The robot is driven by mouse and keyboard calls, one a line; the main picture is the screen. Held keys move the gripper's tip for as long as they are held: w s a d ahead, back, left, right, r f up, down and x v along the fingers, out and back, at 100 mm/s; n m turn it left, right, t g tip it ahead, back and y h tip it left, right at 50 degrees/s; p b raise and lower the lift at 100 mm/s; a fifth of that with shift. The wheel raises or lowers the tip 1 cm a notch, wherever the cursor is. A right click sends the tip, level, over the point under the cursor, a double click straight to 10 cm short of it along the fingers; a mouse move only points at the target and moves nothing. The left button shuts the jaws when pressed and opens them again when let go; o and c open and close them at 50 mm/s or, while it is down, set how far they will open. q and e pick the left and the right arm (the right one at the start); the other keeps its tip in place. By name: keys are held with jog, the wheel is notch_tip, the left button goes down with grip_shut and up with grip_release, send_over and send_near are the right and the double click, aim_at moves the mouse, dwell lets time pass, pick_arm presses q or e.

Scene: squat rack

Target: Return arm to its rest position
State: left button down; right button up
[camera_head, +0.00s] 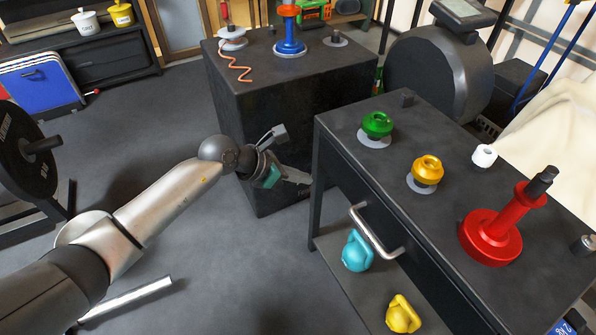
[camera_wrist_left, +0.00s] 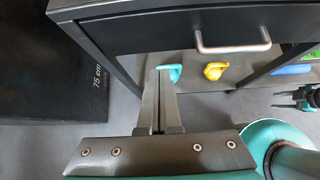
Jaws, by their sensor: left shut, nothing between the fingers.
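My left arm reaches in from the left of the head view over open floor. Its gripper (camera_head: 300,180) is beside the left front leg of the black drawer table (camera_head: 350,113). In the left wrist view the two grey fingers of the gripper (camera_wrist_left: 158,76) lie together with nothing between them. The table's drawer front and silver handle (camera_head: 376,232) are beyond the fingertips; the handle also shows in the wrist view (camera_wrist_left: 232,48). A dark pronged part (camera_wrist_left: 298,98) at the right edge of the wrist view may be my right gripper; its jaws are unclear.
A black box (camera_head: 290,110) stands behind the gripper. Green (camera_head: 377,124), yellow (camera_head: 427,169) and red (camera_head: 490,238) weights stand on the table. A teal kettlebell (camera_head: 357,252) and yellow kettlebell (camera_head: 402,314) sit on its lower shelf. The floor around the forearm is mostly clear.

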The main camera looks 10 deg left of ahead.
jog(key=shift+s+d, duration=0.25)
jog(key=shift+s, duration=0.1)
